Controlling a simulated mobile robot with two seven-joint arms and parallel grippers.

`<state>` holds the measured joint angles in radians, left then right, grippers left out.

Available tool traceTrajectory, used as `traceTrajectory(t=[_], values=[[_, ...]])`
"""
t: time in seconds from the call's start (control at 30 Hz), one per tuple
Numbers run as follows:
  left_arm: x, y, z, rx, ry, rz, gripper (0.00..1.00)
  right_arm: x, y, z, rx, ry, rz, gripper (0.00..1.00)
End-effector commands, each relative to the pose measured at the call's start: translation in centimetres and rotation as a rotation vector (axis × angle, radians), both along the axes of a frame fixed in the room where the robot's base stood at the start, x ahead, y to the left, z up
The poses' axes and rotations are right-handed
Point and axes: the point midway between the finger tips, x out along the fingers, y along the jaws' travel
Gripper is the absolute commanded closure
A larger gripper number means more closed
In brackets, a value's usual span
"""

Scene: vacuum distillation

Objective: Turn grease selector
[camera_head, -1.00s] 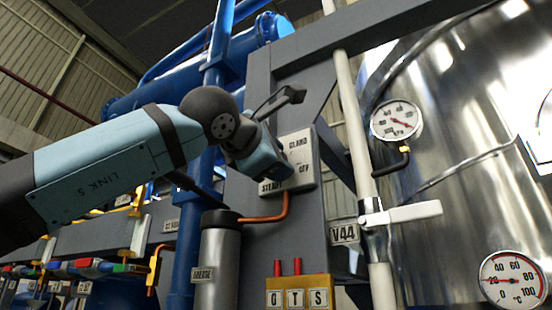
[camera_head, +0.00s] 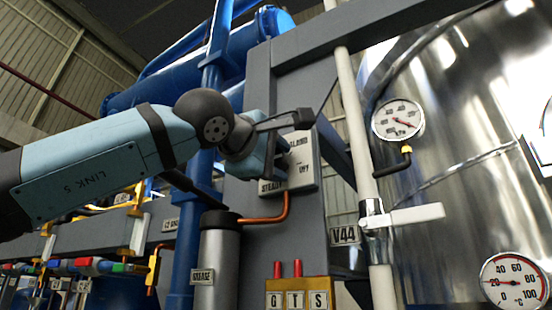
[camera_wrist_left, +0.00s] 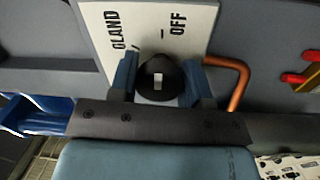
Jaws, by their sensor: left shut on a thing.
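The grease selector is a round black knob (camera_wrist_left: 158,78) with a white mark, set on a pale plate (camera_head: 304,172) lettered GLAND, OFF and STEADY. The plate also shows in the left wrist view (camera_wrist_left: 150,30), with GLAND and OFF readable. My left gripper (camera_head: 281,157) is at the plate in the head view, hiding the knob there. In the left wrist view my left gripper (camera_wrist_left: 160,80) has its blue fingers on either side of the knob, shut on it. My right gripper is not in view.
A grey grease cylinder (camera_head: 217,262) with a copper pipe (camera_head: 268,219) stands below the plate. A yellow block (camera_head: 300,292) lettered G, T, S has red pins. A white valve handle (camera_head: 415,214) labelled V44 and a shiny vessel (camera_head: 460,110) with gauges are at right.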

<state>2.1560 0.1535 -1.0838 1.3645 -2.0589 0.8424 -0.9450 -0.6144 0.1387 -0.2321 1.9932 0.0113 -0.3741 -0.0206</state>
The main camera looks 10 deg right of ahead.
Motion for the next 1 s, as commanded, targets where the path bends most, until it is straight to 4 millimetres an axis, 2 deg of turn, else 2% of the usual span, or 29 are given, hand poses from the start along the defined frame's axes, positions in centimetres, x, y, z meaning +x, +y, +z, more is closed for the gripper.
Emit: traceTrajectory(t=[0.3,0.33,0.43,0.77,0.87,1.0], values=[[0.0,0.0,0.1,0.002,-0.005,0.002,0.80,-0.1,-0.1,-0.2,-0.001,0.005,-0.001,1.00],[0.0,0.0,0.1,0.002,-0.005,0.002,0.54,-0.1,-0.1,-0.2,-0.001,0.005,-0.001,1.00],[0.0,0.0,0.1,0.002,-0.004,0.002,0.31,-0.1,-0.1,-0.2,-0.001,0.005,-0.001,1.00],[-0.2,0.2,0.0,0.001,-0.003,0.001,0.31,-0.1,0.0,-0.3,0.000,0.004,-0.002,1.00],[-0.8,1.0,-0.2,0.000,-0.004,0.001,0.31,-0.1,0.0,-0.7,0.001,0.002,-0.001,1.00],[-2.7,3.0,-0.6,-0.001,-0.006,0.002,0.31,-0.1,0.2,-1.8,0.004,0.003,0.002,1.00]])
